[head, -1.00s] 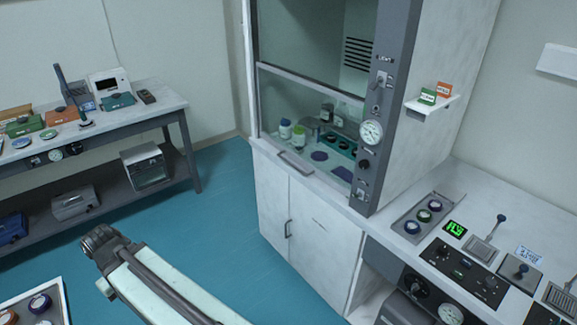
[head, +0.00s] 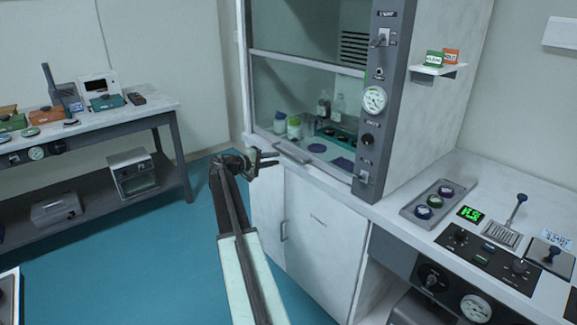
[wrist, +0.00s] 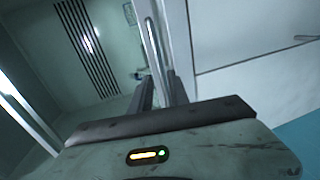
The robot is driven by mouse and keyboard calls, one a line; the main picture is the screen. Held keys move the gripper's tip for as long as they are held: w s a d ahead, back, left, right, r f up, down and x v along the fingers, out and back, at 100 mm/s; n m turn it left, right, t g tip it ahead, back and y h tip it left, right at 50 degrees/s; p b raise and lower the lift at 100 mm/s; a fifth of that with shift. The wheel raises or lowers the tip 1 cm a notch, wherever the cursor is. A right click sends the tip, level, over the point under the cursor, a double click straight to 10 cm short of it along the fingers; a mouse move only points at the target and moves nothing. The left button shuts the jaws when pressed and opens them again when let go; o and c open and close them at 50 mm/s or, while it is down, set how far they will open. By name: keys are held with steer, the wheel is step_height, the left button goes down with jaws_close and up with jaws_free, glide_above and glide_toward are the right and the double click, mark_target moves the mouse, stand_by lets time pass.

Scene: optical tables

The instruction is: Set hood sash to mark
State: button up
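The fume hood's glass sash (head: 300,85) has a grey top rail and a bar handle (head: 293,152) low on its front. The sash is down over the lower part of the opening. My gripper (head: 268,158) is just left of the handle, its two fingers apart and pointing toward it. In the wrist view my gripper (wrist: 160,90) shows a gap between its fingers, with the pale handle bar (wrist: 153,48) ahead of them. I see no contact with the handle. I cannot make out a height mark.
Bottles (head: 293,127) stand inside the hood behind the glass. The hood's right post (head: 378,95) carries switches and a gauge. A control bench (head: 480,240) is at right and another bench (head: 90,127) at left. Floor between is clear.

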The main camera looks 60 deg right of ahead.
mark_target(289, 155)
steer(key=b+x, duration=0.1)
steer(key=x, duration=0.6)
steer(key=shift+s+d, duration=0.15)
steer(key=shift+d, duration=0.15)
jaws_close()
stand_by(1.0)
steer(key=shift+r, duration=0.15)
